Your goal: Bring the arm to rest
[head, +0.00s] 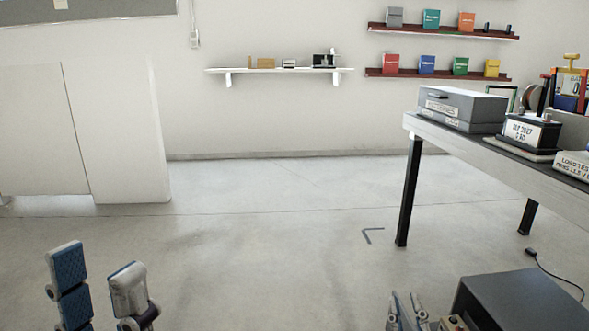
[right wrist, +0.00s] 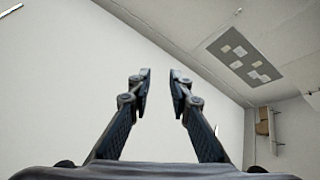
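My left gripper (head: 97,262) is at the lower left of the head view. Its two fingers point up and stand apart, with nothing between them. My right gripper (head: 407,297) shows only in part at the bottom edge of the head view, beside a dark box. In the right wrist view my right gripper (right wrist: 160,80) has its two fingers apart with an empty gap, against a plain pale surface. Neither gripper touches any object that I can see.
A table (head: 408,178) with grey cases (head: 462,108) and signs stands at the right. The dark box (head: 525,302) is close to my right gripper. A white shelf (head: 280,70) and red shelves (head: 440,74) are on the far wall. The middle floor (head: 260,235) is clear.

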